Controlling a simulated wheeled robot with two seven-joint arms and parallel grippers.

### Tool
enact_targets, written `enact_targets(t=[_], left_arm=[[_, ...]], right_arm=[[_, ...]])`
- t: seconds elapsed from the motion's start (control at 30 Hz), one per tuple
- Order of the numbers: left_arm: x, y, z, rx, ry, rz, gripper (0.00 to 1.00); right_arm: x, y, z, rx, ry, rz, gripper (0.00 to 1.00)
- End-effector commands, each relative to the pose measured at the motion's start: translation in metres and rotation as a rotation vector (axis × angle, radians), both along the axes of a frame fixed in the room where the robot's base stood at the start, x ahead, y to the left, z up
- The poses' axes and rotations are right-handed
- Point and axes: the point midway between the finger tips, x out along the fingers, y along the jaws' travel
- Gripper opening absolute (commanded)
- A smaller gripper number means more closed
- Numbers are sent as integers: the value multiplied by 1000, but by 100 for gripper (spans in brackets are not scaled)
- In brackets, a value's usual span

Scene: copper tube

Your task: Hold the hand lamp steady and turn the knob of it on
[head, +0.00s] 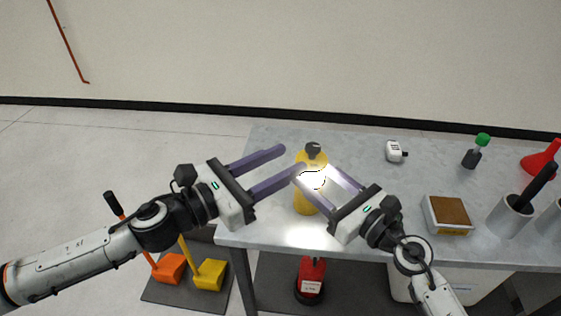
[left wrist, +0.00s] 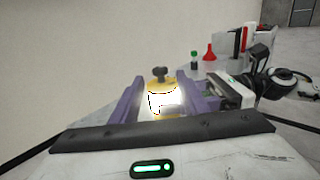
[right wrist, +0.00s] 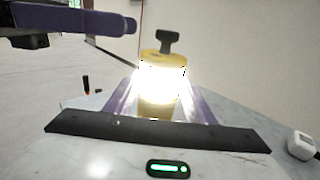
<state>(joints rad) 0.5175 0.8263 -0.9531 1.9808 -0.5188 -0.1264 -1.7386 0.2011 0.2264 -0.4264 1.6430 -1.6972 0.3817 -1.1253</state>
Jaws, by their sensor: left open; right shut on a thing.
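The yellow hand lamp (head: 307,203) stands upright near the left end of the table, with a dark knob (head: 313,149) on top. Its middle glows bright white and lights the tabletop. My right gripper (head: 314,174) is shut on the lamp's body; in the right wrist view its fingers flank the glowing lamp (right wrist: 157,108). My left gripper (head: 292,159) is open and empty, its fingers pointing at the lamp from the left. In the left wrist view, the lamp and its knob (left wrist: 159,74) appear between and beyond the left fingers. Glare hides the exact finger contact.
On the grey table (head: 270,150) are a white device (head: 395,151), a green-capped bottle (head: 475,152), a brown-topped box (head: 448,214), a red funnel (head: 543,162) and a grey cup (head: 509,216). A red container (head: 310,280) stands below. The table behind the lamp is clear.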

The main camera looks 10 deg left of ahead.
Motion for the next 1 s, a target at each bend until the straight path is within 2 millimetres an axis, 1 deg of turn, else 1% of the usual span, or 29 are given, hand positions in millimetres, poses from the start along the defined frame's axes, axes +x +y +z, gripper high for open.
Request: enact_targets(t=[0.33, 0.37, 0.4, 0.47, 0.5, 0.8, 0.87, 1.0], left_arm=[[0, 0, 0, -1, -1, 0, 41], [0, 0, 0, -1, -1, 0, 41], [0, 0, 0, -1, -1, 0, 41], [0, 0, 0, -1, -1, 0, 41], [0, 0, 0, -1, -1, 0, 41], [0, 0, 0, -1, -1, 0, 41], [0, 0, 0, -1, -1, 0, 41], [0, 0, 0, -1, -1, 0, 41]], right_arm=[[0, 0, 0, 0, 0, 0, 18], [0, 0, 0, 0, 0, 0, 53], [0, 0, 0, 0, 0, 0, 60], [0, 0, 0, 0, 0, 0, 70], [0, 0, 0, 0, 0, 0, 71], [-2, -2, 0, -1, -1, -1, 71], [-5, -6, 0, -1, 0, -1, 71], [-21, -22, -1, -4, 1, -1, 71]])
